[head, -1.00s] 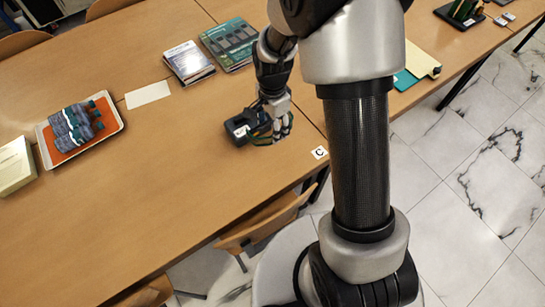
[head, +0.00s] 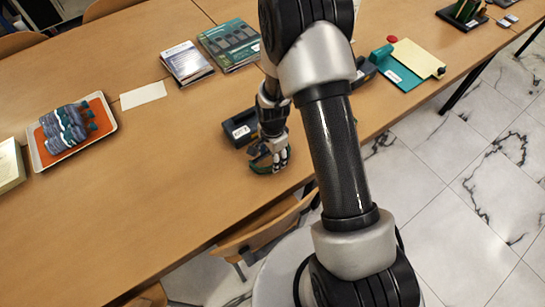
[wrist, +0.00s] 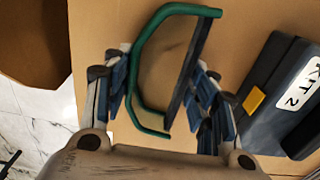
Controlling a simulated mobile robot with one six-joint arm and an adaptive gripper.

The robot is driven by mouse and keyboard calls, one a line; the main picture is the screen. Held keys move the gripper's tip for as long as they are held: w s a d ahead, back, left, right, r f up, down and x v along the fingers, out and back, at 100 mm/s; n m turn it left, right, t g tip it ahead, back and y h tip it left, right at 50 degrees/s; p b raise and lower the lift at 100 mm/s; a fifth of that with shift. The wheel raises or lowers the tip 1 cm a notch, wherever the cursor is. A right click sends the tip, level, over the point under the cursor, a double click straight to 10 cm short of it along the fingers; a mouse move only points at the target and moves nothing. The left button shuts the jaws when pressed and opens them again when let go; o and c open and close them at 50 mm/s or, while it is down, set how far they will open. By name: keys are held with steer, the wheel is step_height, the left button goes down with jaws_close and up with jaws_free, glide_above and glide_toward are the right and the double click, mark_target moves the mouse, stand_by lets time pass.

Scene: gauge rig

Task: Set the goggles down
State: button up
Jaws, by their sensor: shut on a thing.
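The goggles (wrist: 140,72) have a green frame, a see-through lens and a dark straight edge. In the wrist view they are between the fingers of my gripper (wrist: 157,70), which is shut on them. In the head view the goggles (head: 260,165) and my gripper (head: 272,155) are low over the wooden table near its front edge. I cannot tell whether the goggles touch the table top.
A dark case (head: 237,130) marked KIT 2 stands close beside the goggles. Books (head: 187,62), a white card (head: 143,95) and a white-rimmed tray (head: 34,155) with bundled items lie further left. A teal and yellow folder (head: 415,58) is at right. The table's front left is bare.

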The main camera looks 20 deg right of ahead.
steer(key=shift+r, duration=0.1)
steer(key=shift+f, duration=0.25)
steer(key=o, duration=1.1)
steer(key=shift+c, duration=0.2)
steer(key=shift+r, duration=0.15)
